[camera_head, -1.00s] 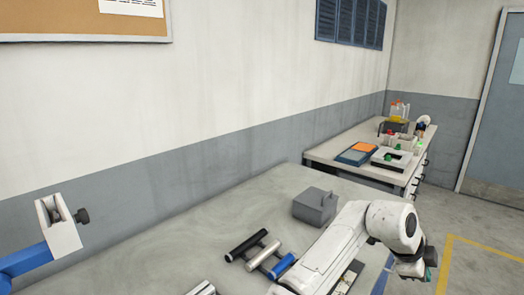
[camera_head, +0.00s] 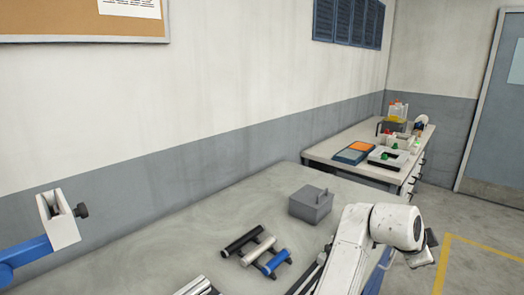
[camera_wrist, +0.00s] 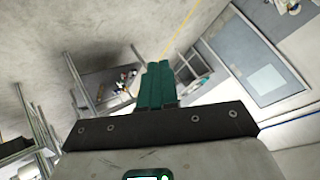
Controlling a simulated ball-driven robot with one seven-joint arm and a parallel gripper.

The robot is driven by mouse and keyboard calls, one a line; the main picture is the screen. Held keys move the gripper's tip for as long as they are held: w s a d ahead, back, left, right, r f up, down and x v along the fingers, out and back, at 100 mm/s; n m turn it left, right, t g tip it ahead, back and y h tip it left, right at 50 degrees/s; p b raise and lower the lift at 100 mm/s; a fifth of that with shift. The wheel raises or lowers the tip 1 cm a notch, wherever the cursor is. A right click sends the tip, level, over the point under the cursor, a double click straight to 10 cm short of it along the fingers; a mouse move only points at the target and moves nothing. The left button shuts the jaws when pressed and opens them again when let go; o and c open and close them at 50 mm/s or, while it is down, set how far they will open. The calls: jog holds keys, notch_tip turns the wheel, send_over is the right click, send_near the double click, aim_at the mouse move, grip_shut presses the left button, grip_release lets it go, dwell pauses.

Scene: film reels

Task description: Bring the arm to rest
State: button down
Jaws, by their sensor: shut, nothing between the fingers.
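My white arm (camera_head: 350,250) reaches up from the lower edge of the head view and bends over at its right end. My gripper shows in the wrist view, where its two green fingers (camera_wrist: 155,86) lie side by side and touch. They are shut with nothing between them. In the head view the fingers are hidden or too small to make out behind the wrist. In the wrist view the gripper points out over the room, with a door and the floor beyond it and no object near the fingertips.
A grey table (camera_head: 150,245) holds a grey lidded box (camera_head: 310,206) and black, silver and blue rollers (camera_head: 257,252). A blue and white bracket (camera_head: 60,222) stands at the left. A second bench (camera_head: 330,156) with trays and bottles is at the back right. Open floor lies right.

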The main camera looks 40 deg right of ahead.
jog(key=w+a+f+n+t+y, duration=0.1)
jog(key=w+a+f+n+t, duration=0.25)
jog(key=a+f+n, duration=0.45)
jog(key=w+a+f+n+t+y, duration=0.15)
jog(key=w+a+f+n, duration=0.35)
jog(key=n, duration=0.5)
jog(key=s+a+f+n+y, duration=0.3)
jog(key=s+a+f+n, duration=0.2)
jog(key=a, duration=0.6)
jog(key=s+a+f+n+g+y, duration=0.1)
jog(key=s+a+f+n+y, duration=0.2)
jog(key=a, duration=0.8)
notch_tip(320, 180, down, 3)
jog(key=shift+s+r+n+g, duration=0.1)
jog(key=shift+s+n+g, duration=0.2)
jog(key=shift+s+n, duration=0.8)
